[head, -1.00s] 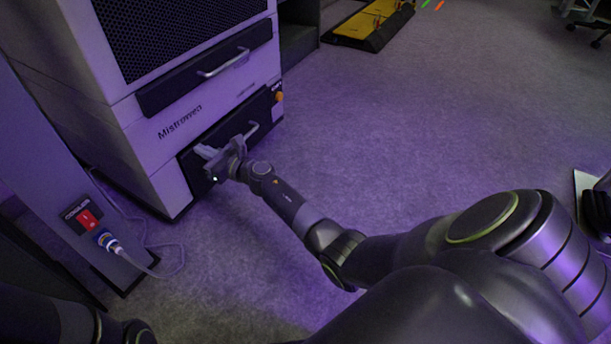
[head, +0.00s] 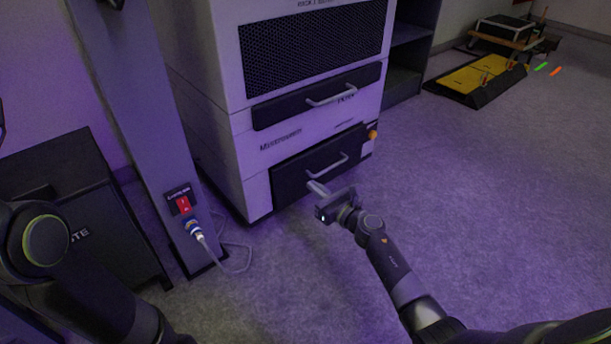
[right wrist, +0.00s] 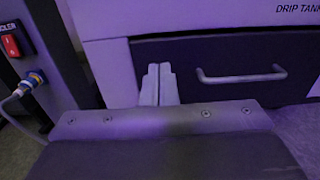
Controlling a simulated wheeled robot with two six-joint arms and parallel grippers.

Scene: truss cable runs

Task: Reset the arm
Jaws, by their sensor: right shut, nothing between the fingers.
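My right gripper (head: 318,189) is in front of the lower dark drawer (head: 290,182) of the white cabinet, just left of and below its handle (head: 328,167). In the right wrist view its two fingers (right wrist: 159,84) are closed together with nothing between them. The drawer handle (right wrist: 241,76) is apart from the fingers, to their right. The drawer looks closed. My left arm (head: 85,300) comes in at the lower left of the head view; its gripper is not visible.
A post with a red switch (head: 184,205) and a plugged-in cable (head: 197,231) stands left of the cabinet. A dark box (head: 60,205) is at far left. A yellow-and-black platform (head: 478,80) lies at the back right. The floor (head: 500,200) on the right is clear.

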